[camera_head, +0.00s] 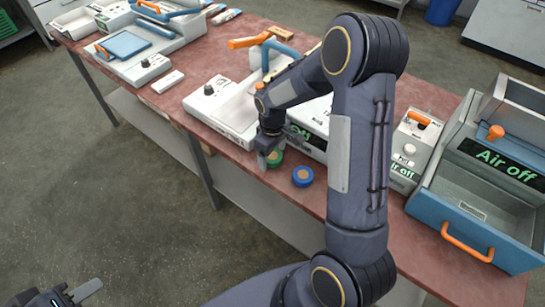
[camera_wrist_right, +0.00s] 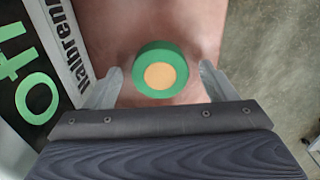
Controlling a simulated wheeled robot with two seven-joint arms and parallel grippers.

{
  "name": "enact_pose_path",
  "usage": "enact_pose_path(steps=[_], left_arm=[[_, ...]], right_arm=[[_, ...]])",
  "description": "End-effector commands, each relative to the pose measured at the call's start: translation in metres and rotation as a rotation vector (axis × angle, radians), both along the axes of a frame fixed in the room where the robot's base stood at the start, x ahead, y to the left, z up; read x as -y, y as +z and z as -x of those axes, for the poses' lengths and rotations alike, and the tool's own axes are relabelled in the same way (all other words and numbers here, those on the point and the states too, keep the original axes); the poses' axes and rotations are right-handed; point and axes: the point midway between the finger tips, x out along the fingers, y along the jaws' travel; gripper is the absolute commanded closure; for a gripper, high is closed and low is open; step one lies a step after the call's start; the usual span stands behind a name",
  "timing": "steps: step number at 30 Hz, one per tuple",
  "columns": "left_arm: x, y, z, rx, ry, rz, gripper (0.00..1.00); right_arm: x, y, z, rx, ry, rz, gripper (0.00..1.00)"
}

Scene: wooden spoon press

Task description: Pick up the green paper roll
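The green paper roll (camera_head: 276,159) lies on the red-brown table near its front edge, partly hidden by my right gripper (camera_head: 268,156). In the right wrist view, the green roll (camera_wrist_right: 145,62) shows as a green ring with a tan centre. My right gripper (camera_wrist_right: 162,70) is open, with one finger on each side of the roll and a visible gap to both. I cannot tell how high the fingers are above the table. My left gripper (camera_head: 82,294) is at the bottom left, away from the table, and only partly in view.
A blue roll (camera_head: 302,176) lies just right of the green one. Machines with orange handles stand along the table (camera_head: 222,152), including a blue-grey box (camera_head: 425,190) at right. A black panel with green lettering (camera_wrist_right: 30,75) is close on the left in the wrist view.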

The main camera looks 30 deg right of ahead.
Motion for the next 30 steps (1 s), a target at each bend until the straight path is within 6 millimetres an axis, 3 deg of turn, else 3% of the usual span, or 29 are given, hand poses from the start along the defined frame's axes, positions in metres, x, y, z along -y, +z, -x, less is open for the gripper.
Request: enact_pose_path(steps=[1,10,23,27,30], left_arm=[[0.000,0.000,0.000,0.000,0.000,0.000,0.64],[0.000,0.000,0.000,0.000,0.000,0.000,0.64],[0.000,-0.003,0.000,0.000,0.000,0.000,0.64],[0.000,-0.008,0.000,0.000,0.000,0.000,0.64],[0.000,-0.010,0.000,0.000,0.000,0.000,0.64]], right_arm=[[0.000,0.000,0.000,0.000,0.000,0.000,0.29],[0.000,0.000,0.000,0.000,0.000,0.000,0.68],[0.000,0.011,-0.001,0.004,0.001,-0.001,0.69],[-0.002,0.036,0.000,0.008,0.002,-0.001,0.69],[-0.020,0.058,0.012,0.008,0.007,-0.001,0.69]])
